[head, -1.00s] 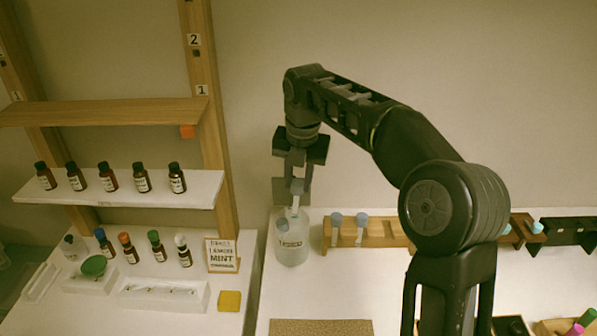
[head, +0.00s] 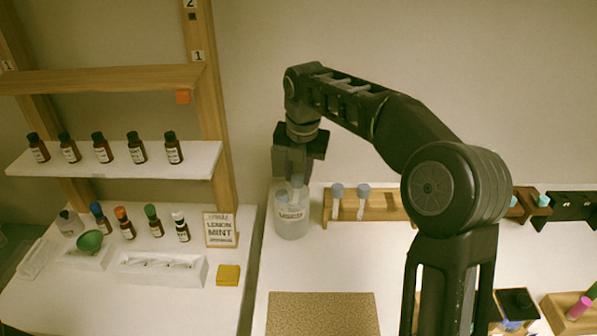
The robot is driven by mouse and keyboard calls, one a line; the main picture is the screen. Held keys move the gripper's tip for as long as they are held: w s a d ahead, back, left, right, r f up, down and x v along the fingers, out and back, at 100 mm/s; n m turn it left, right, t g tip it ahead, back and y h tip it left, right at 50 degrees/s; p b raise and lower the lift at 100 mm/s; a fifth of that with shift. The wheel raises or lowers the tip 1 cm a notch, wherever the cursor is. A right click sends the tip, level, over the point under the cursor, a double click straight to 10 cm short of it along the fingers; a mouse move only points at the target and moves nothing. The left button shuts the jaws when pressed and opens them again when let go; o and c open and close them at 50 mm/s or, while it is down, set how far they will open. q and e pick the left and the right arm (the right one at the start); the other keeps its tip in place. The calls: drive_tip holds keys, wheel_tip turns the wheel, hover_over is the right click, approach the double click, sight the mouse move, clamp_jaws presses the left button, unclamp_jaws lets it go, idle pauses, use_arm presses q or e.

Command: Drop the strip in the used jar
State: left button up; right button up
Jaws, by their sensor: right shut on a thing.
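The used jar (head: 291,228) is a clear, wide jar with a pale label, standing near the left end of the white counter. My right gripper (head: 297,176) is shut on the strip (head: 297,189), which shows as a blue-grey capped piece at the jar's mouth. The fingers are right over the jar, and the strip's lower end overlaps the jar; whether it touches the bottom is unclear. Another small bluish end shows in the jar at its left side. My left gripper is out of view.
A lemon mint sign (head: 221,230), a yellow block (head: 228,275) and a shelf (head: 110,173) of brown bottles are left. A cork mat (head: 322,313) lies in front.

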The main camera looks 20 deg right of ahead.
drive_tip(key=o, duration=1.1)
drive_tip(key=shift+r, duration=0.45)
drive_tip(key=r, duration=0.3)
drive_tip(key=shift+s+r, duration=0.4)
drive_tip(key=r, duration=0.1)
drive_tip(key=p, duration=0.1)
drive_tip(key=r, duration=0.1)
drive_tip(key=shift+s+a+r, duration=0.1)
drive_tip(key=shift+s+r, duration=0.15)
drive_tip(key=shift+r, duration=0.1)
drive_tip(key=shift+s+r, duration=0.1)
drive_tip(key=shift+r, duration=0.05)
